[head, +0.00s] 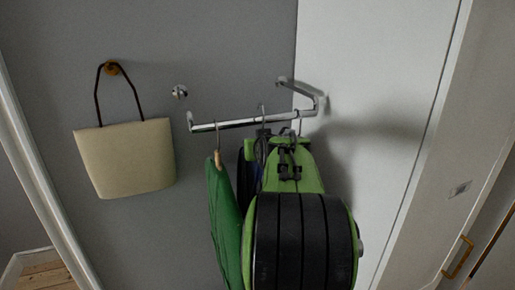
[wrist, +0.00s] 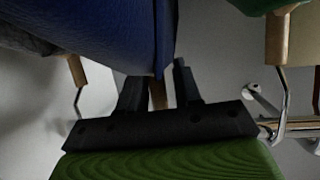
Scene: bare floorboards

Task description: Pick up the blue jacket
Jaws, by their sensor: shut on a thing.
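The blue jacket (wrist: 100,28) fills the upper left of the wrist view, close in front of my gripper (wrist: 157,88). My two black fingers stand on either side of a piece of wood that looks like the jacket's hanger. The left finger is partly hidden behind the blue cloth. My gripper is shut on the jacket at this hanger. In the head view only a dark blue strip of the jacket (head: 245,175) shows, between the green garment and my arm, which hides most of it.
A green garment (head: 225,225) hangs left of the jacket on a chrome rail (head: 235,123). Another wooden hanger (wrist: 76,70) and grey cloth (wrist: 25,40) show at the wrist view's left. A cream bag (head: 125,158) hangs on the wall. A white panel (head: 385,70) stands at right.

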